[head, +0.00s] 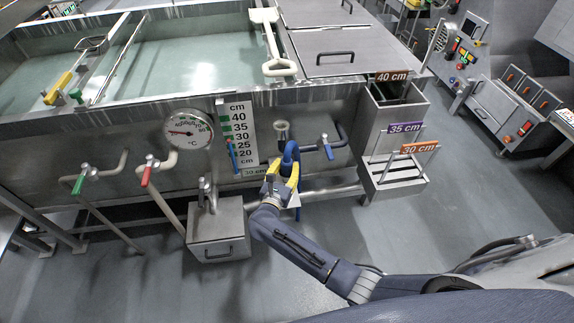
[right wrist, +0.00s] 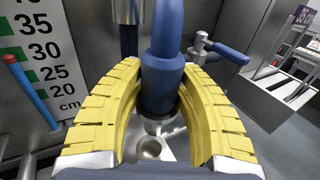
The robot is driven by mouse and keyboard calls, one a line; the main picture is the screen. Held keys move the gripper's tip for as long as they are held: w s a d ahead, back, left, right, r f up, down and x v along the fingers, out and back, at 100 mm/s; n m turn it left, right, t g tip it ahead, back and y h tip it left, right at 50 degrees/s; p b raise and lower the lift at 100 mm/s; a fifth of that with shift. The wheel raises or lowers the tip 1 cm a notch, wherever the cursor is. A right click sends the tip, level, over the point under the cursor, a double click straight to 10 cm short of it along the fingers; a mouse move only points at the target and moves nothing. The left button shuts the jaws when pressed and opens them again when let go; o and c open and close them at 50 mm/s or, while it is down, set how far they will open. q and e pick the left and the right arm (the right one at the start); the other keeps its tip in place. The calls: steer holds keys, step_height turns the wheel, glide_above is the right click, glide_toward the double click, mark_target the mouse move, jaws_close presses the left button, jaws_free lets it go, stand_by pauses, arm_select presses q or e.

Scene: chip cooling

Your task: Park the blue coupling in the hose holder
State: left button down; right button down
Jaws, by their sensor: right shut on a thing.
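The blue coupling (right wrist: 162,85) is between the yellow fingers of my right gripper (right wrist: 160,100) in the right wrist view. It is upright, with its metal end downward. In the head view, my right gripper (head: 282,174) is at the front of the tank, with the blue hose (head: 291,150) arching up from it. A metal plate with a round hole (right wrist: 152,149), seemingly the hose holder, shows just below the coupling's end. The end looks above or at the plate; I cannot tell whether it touches. My left gripper is not in view.
A metal fitting (head: 282,130) and a blue-handled valve (head: 326,147) are on the tank front close by. A level scale (head: 239,135) and dial gauge (head: 187,130) are to the left. A stepped rack (head: 392,140) stands to the right.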

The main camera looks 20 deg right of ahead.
mark_target(287, 175)
steer(key=shift+f, duration=2.3)
steer(key=shift+f, duration=2.85)
steer(key=c, duration=0.9)
jaws_free()
steer(key=v, duration=1.2)
